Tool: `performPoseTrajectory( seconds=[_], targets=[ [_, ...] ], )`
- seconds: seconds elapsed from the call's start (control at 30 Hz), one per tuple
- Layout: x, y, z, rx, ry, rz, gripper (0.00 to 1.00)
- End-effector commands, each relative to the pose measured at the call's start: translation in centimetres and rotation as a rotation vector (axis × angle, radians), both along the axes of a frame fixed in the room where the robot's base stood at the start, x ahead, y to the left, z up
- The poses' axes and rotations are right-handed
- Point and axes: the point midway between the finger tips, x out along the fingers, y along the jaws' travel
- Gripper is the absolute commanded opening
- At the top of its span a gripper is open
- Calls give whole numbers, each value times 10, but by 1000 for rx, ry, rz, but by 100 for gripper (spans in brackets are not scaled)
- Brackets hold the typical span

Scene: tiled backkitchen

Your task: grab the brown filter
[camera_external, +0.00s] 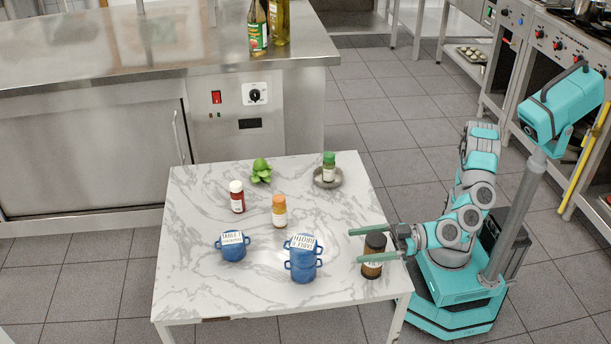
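I see nothing that is clearly a filter. My gripper (353,246) reaches in from the right with its two green fingers spread apart. One finger passes on the far side of the jar and the other crosses in front of it, so the jar stands between them. I cannot tell whether either finger touches it. Part of the jar is hidden by the near finger.
The marble table (200,285) also holds blue pots (302,270) and (233,252), an orange-capped bottle (279,212), a red bottle (237,203), a green item (261,175) and a green-capped jar (329,170) in a metal dish. The space just left of my fingertips is clear.

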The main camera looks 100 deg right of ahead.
Motion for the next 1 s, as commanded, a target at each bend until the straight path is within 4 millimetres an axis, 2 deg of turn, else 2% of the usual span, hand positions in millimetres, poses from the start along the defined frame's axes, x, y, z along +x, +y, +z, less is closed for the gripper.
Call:
performPoseTrajectory(
  seconds=[0.07, 0.83, 1.0],
  targets=[
    [0, 0, 0, 0, 0, 0, 92],
    [0, 0, 0, 0, 1, 0, 6],
    [0, 0, 0, 0, 0, 0, 4]
  ],
)
